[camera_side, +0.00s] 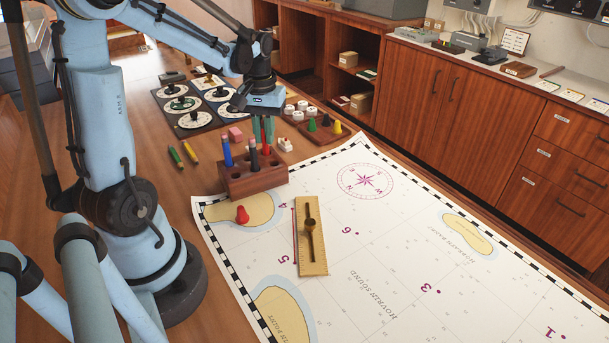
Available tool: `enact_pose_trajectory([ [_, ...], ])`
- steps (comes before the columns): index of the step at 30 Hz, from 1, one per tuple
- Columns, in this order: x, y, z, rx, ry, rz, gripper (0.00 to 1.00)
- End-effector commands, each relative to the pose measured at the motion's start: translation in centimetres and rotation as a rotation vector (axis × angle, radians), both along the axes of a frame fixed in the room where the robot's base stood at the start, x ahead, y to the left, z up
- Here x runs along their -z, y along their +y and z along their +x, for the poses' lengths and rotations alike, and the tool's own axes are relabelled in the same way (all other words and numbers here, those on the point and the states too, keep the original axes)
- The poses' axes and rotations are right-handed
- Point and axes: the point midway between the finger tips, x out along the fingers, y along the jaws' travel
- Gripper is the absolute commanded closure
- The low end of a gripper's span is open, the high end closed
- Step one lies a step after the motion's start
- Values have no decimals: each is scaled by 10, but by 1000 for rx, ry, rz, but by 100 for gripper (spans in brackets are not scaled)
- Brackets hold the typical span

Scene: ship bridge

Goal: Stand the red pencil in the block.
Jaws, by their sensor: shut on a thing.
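The wooden block (254,181) stands on the desk at the chart's upper left edge. A blue pencil (227,153) and a dark grey pencil (253,158) stand upright in it. The red pencil (266,148) is upright at the block's right part, and my gripper (263,136) is shut on its upper part from above. The fingers hide the pencil's top. I cannot tell whether its lower end is inside a hole or just over or behind the block.
A green pencil (175,156) and a yellow pencil (190,152) lie left of the block. A pink eraser (235,134) and a small white piece (285,144) are close behind it. A tray with coloured cones (325,121) stands behind right. A ruler (312,248) lies on the chart (390,265).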

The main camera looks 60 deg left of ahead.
Motion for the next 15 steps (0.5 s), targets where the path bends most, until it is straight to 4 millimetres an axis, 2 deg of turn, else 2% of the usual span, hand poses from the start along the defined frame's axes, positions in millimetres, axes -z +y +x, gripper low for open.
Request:
enact_pose_trajectory([
  [15, 5, 0, 0, 0, 0, 0, 100],
])
